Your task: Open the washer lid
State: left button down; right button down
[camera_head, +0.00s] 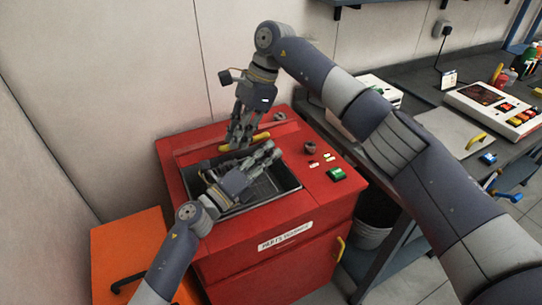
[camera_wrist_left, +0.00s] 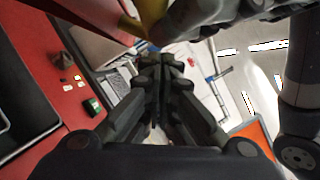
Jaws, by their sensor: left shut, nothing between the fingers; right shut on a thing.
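The red parts washer (camera_head: 285,222) stands against the wall, its dark basin (camera_head: 262,190) uncovered at the front. Its red lid looks raised at the back, with a yellow handle (camera_head: 263,136) along it. The handle also shows close up in the left wrist view (camera_wrist_left: 138,22). My right gripper (camera_head: 235,146), coming from the upper right, is shut on the handle. My left gripper (camera_head: 274,150) is shut and empty, over the basin just below and right of the handle. Its fingers meet in the left wrist view (camera_wrist_left: 160,62). The arms partly hide lid and basin.
A green button (camera_head: 336,174) and small labels are on the washer's right top. An orange cabinet (camera_head: 122,250) stands at the left.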

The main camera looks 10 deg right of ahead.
jog(key=shift+w+f, duration=0.2)
